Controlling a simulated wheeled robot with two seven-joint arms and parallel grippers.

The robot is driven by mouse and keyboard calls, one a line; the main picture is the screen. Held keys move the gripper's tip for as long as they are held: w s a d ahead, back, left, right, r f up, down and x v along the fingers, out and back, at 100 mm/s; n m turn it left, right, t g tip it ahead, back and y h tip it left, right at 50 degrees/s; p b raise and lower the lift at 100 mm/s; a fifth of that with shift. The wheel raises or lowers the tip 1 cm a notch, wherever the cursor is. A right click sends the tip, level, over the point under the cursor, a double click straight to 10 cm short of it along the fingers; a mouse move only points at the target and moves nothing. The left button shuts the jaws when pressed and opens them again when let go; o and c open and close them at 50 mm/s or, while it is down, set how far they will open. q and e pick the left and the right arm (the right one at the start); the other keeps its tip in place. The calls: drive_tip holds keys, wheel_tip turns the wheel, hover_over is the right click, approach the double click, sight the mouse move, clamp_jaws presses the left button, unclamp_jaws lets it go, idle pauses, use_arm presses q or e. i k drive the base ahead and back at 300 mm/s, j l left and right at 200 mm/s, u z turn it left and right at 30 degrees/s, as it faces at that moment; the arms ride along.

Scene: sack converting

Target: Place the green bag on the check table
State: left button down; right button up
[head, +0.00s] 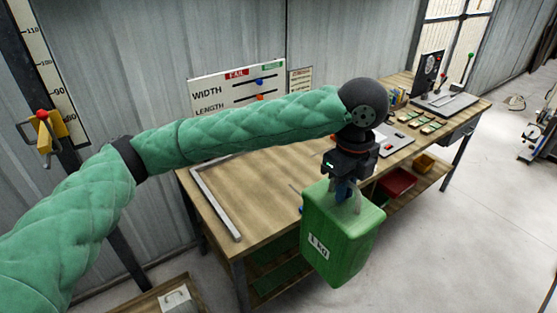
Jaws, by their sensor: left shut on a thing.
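The green bag (342,240), with a white "1 kg" label on its side, hangs upright from my left gripper (345,203) in the head view. The gripper is shut on the top of the bag. The bag is in front of the near edge of the wooden check table (262,200) and hides part of that edge. I cannot tell its exact height against the tabletop. The left arm reaches across from the left and covers part of the table's back. My right gripper is not in view.
A metal corner frame (217,200) lies on the table's left part. A board marked WIDTH and LENGTH (237,92) stands behind. A grey plate (395,140), several small samples and a dark screen (427,72) occupy the right. A red bin (397,182) sits on the lower shelf. The left-middle tabletop is clear.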

sight(292, 176)
drive_tip(key=i, duration=1.3)
